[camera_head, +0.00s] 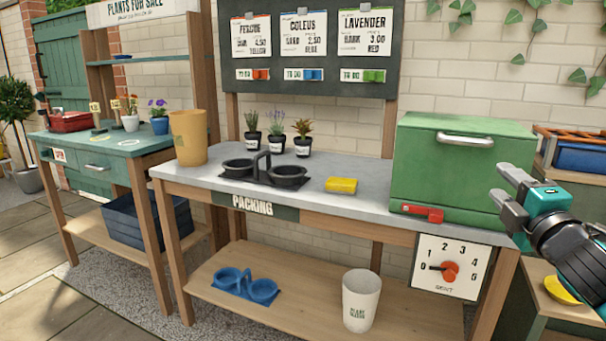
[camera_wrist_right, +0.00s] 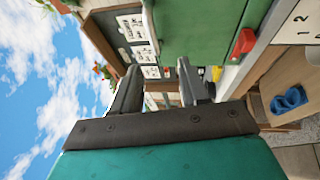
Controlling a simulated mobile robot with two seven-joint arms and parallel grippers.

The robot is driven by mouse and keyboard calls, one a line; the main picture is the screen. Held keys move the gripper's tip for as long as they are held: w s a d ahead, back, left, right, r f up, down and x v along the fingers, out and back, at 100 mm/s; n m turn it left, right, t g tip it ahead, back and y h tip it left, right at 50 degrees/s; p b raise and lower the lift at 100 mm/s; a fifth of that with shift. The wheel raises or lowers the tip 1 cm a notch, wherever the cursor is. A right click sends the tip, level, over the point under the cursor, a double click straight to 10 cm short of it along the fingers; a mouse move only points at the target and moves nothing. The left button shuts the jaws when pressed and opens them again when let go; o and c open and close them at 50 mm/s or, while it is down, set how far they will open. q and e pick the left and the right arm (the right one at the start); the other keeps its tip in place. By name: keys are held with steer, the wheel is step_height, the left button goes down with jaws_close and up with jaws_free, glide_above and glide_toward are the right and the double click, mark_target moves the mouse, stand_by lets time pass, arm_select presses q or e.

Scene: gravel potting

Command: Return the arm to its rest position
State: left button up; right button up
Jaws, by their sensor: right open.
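My right gripper (camera_head: 511,196) is at the right side of the head view, in front of the right end of the green box (camera_head: 460,165). Its two fingers are apart with nothing between them. In the right wrist view the open fingers (camera_wrist_right: 158,88) point toward the green box and the sign board. The right arm comes in from the right edge. My left gripper is not in the head view.
The packing bench (camera_head: 310,187) holds a black double pot carrier (camera_head: 265,171), a yellow sponge (camera_head: 341,185), several potted plants and a tan pot (camera_head: 188,138). A dial panel (camera_head: 449,267) hangs below the box. A blue carrier (camera_head: 246,286) and white bin (camera_head: 361,299) stand on the lower shelf.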

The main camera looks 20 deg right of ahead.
steer(key=a+f+m+g+y, duration=0.2)
steer(key=a+f+m+g, duration=0.15)
steer(key=f, duration=1.05)
steer(key=s+a+f+m+g+y, duration=0.2)
steer(key=s+a+f+m, duration=0.1)
steer(key=a+f, duration=0.55)
steer(key=s+a+f+m+g+y, duration=0.1)
steer(key=s+a+f+m+y, duration=0.2)
steer(key=a+f, duration=0.6)
steer(key=s+a+f+m+g+y, duration=0.1)
steer(key=s+a+f+m, duration=0.15)
steer(key=a, duration=0.45)
steer(key=s+a+f+m+g+y, duration=0.1)
steer(key=s+a+f, duration=0.25)
steer(key=a, duration=0.25)
arm_select(q)
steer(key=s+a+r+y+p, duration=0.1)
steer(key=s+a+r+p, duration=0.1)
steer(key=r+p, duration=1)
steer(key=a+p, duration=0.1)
steer(key=p, duration=0.5)
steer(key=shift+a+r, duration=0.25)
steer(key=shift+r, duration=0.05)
arm_select(e)
steer(key=s+d+r+h, duration=0.1)
steer(key=d+r, duration=0.3)
steer(key=r, duration=0.9)
steer(key=shift+s+d, duration=0.15)
steer(key=shift+s, duration=0.25)
